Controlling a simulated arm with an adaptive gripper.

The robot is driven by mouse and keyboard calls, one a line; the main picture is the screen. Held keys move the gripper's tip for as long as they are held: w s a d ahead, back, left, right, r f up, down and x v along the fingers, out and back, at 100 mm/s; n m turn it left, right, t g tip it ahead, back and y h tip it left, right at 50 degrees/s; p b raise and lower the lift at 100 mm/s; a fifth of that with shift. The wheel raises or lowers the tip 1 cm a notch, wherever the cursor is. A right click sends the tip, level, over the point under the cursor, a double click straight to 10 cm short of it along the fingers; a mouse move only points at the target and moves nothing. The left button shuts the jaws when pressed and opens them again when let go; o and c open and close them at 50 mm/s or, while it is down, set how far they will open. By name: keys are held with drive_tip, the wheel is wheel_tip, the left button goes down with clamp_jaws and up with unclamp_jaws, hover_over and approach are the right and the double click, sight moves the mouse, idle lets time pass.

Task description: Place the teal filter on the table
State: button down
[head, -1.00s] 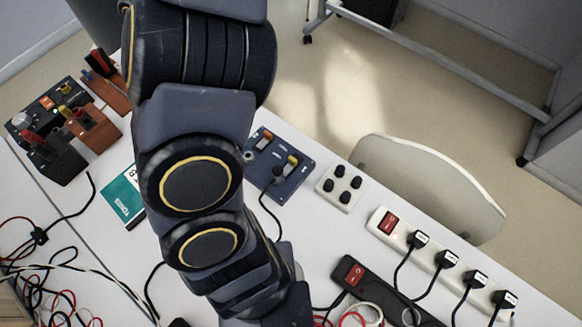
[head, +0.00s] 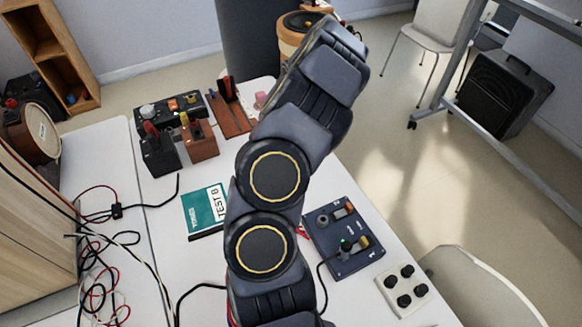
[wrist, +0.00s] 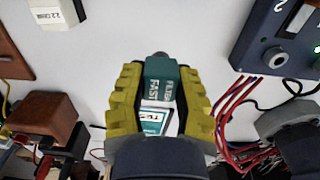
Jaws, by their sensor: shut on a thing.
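The teal filter (wrist: 172,82) is a small block with white lettering and a grey metal end. It sits between the yellow ridged fingers of my gripper (wrist: 160,76) in the wrist view, with a finger on each side. My gripper is shut on it. White table surface shows behind it. A teal-and-white patch with lettering (wrist: 156,119) shows between the fingers nearer the palm; I cannot tell whether it belongs to the filter. In the head view my arm hides the gripper and the filter. The white table (head: 150,245) runs below my arm there.
A teal booklet (head: 205,209) lies left of my arm. A blue panel with knobs (head: 343,236) and a white block with black knobs (head: 404,289) are to the right. Boxes with connectors (head: 170,125) stand farther back. Loose cables (head: 105,260) cover the left side.

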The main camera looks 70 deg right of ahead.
drive_tip(key=shift+w+d+f, duration=0.2)
drive_tip(key=shift+d+f, duration=0.35)
drive_tip(key=shift+f, duration=0.15)
drive_tip(key=shift+w+d+f, duration=0.15)
drive_tip(key=shift+d+f, duration=0.4)
drive_tip(key=shift+f, duration=0.15)
drive_tip(key=shift+d+f, duration=0.1)
drive_tip(key=shift+f, duration=1.5)
drive_tip(key=shift+f, duration=0.15)
drive_tip(key=c, duration=0.9)
unclamp_jaws()
drive_tip(key=shift+o, duration=0.2)
